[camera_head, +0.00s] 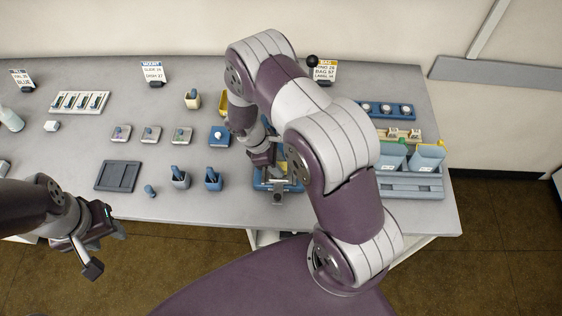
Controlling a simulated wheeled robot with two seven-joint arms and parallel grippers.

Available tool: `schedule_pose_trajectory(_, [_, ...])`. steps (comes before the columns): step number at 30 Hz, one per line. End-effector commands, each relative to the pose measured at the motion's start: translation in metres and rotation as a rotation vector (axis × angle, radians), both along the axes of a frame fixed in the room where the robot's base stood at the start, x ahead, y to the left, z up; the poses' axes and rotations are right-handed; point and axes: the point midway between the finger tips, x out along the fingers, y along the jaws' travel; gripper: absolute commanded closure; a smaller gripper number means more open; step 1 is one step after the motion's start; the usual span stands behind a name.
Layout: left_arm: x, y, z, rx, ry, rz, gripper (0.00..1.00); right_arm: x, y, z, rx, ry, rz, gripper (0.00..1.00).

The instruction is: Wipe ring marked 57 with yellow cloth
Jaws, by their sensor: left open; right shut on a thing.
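My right gripper (268,168) points down over a blue tray (262,187) near the table's front edge. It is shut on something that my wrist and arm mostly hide. A small yellow patch (285,168) shows beside its fingers; I cannot tell if it is the yellow cloth. A blue rack (372,106) at the back right holds a few white round pieces that may be rings. Their markings are too small to read, so I cannot pick out 57. My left gripper (105,249) is open and empty, in front of the table's left part.
A sign (326,72) with 57 on one line stands at the back. A yellow container (224,101) stands left of my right arm.

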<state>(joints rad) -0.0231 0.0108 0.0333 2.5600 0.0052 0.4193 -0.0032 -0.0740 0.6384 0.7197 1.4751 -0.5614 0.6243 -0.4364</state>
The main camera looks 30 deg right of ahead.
Motion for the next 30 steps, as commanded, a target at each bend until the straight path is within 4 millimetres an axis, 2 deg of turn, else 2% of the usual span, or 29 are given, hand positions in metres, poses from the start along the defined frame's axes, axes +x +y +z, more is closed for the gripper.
schedule_pose_trajectory(4, [0.000, 0.000, -0.001, 0.000, 0.000, 0.000, 0.55, 0.004, 0.010, 0.000, 0.002, -0.002, 0.001, 0.92])
schedule_pose_trajectory(13, [0.000, 0.000, 0.000, 0.000, 0.000, 0.000, 0.55, 0.004, 0.011, 0.000, 0.002, -0.002, 0.000, 0.92])
schedule_pose_trajectory(24, [0.000, 0.000, 0.002, 0.000, 0.000, 0.000, 0.55, -0.004, -0.011, 0.001, 0.002, -0.001, -0.001, 0.92])
schedule_pose_trajectory(30, [0.000, 0.000, 0.002, 0.000, 0.000, 0.000, 0.55, -0.005, -0.013, 0.001, 0.002, -0.002, 0.000, 0.92])
